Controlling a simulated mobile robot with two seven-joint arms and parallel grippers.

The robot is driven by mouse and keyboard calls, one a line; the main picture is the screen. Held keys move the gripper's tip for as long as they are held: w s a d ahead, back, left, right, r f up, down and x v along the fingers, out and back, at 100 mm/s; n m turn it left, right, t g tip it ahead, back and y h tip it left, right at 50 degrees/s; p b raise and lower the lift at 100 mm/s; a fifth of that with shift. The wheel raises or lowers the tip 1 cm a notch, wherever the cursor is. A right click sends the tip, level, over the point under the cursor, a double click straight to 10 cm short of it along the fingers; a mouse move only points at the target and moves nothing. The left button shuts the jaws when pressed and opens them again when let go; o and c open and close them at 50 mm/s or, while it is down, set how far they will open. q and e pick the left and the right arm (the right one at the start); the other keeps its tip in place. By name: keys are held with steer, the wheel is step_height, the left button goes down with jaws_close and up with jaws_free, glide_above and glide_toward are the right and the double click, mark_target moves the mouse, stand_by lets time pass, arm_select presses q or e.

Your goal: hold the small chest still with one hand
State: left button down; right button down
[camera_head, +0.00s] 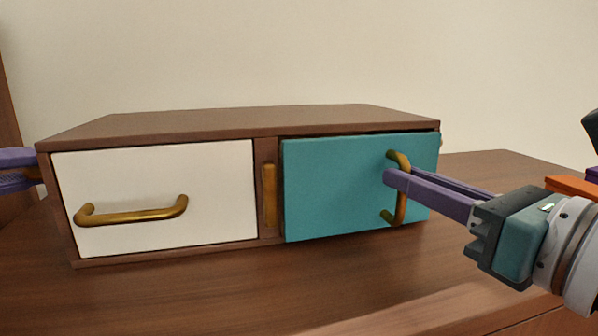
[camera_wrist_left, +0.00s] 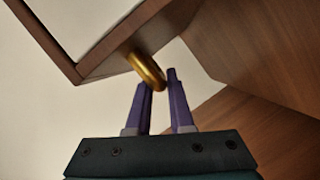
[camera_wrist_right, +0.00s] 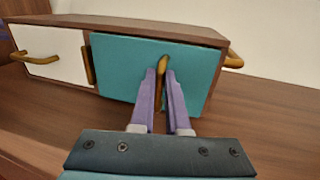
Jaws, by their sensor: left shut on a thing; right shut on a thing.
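The small chest (camera_head: 275,120) is a brown wooden box on a wooden surface, with a white front (camera_head: 150,180) at left and a teal front (camera_head: 335,185) at right. The teal front stands slightly proud of the frame, with a dark gap along its top right. My right gripper (camera_head: 394,179) is shut on the teal front's upright gold handle (camera_head: 402,207). My left gripper (camera_wrist_left: 158,84), mostly cut off at the head view's left edge, is shut on the gold side handle (camera_wrist_left: 146,68) at the chest's left end. The chest hides part of that hold in the head view.
The white front has a horizontal gold handle (camera_head: 130,212), and an upright gold piece (camera_head: 269,195) sits on the middle divider. Another gold side handle (camera_wrist_right: 235,58) shows at the chest's right end. The wooden surface (camera_head: 200,290) before the chest is clear. A pale wall stands behind.

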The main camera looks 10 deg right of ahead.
steer(key=s, duration=0.9)
steer(key=shift+s+d, duration=0.2)
steer(key=shift+d, duration=0.2)
steer(key=shift+f, duration=0.1)
stand_by(0.4)
steer(key=c, duration=0.8)
jaws_free()
steer(key=shift+a, duration=0.1)
steer(key=shift+o, duration=0.2)
steer(key=v, duration=0.7)
steer(key=shift+s, duration=0.2)
